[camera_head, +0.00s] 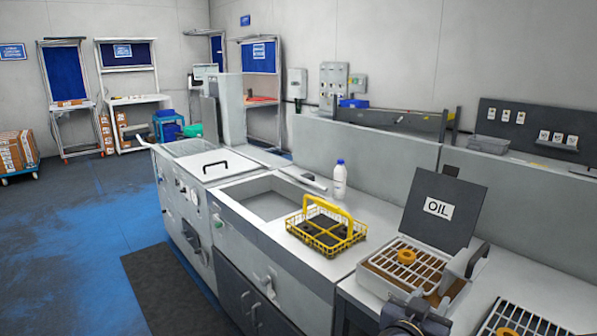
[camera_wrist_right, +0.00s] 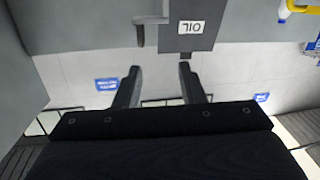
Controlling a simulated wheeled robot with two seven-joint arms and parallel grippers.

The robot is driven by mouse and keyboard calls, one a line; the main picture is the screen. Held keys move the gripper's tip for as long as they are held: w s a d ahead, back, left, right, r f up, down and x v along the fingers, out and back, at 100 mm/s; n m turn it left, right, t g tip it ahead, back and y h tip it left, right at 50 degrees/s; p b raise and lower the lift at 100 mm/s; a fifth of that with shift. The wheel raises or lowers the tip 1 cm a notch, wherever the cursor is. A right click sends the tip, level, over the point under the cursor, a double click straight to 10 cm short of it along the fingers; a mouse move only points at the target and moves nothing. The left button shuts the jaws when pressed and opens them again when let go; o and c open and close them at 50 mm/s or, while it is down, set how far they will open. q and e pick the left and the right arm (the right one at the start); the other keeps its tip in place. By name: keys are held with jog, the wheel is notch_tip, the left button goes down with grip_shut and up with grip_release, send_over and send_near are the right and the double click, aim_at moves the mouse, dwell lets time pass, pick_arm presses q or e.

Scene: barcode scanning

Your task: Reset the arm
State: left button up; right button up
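My right gripper (camera_head: 412,312) is at the bottom of the head view, in front of the oil box (camera_head: 372,286); only part of it shows there. In the right wrist view (camera_wrist_right: 158,69) its two dark fingers stand apart with nothing between them. My left gripper is out of view. The oil box has a raised dark lid marked OIL (camera_head: 440,208), which shows upside down in the right wrist view (camera_wrist_right: 205,40). An orange-yellow ring (camera_head: 406,256) lies on the box's rack.
A yellow wire basket (camera_head: 326,228) stands on the counter beside a sink (camera_head: 262,198). A white bottle with a blue cap (camera_head: 340,182) stands behind it. Another rack (camera_head: 530,316) with a ring is at bottom right. Open floor (camera_head: 75,245) lies left.

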jog(key=s+a+n+y, duration=0.55)
jog(key=s+y, duration=0.35)
jog(key=y, duration=0.7)
jog(key=s+f+g, duration=0.3)
jog(key=s, duration=0.4)
jog(key=s+f+g+h, duration=0.1)
jog(key=s+f+g, duration=0.3)
jog(key=s, duration=0.4)
jog(key=shift+s+d, duration=0.25)
jog(key=shift+d, duration=0.2)
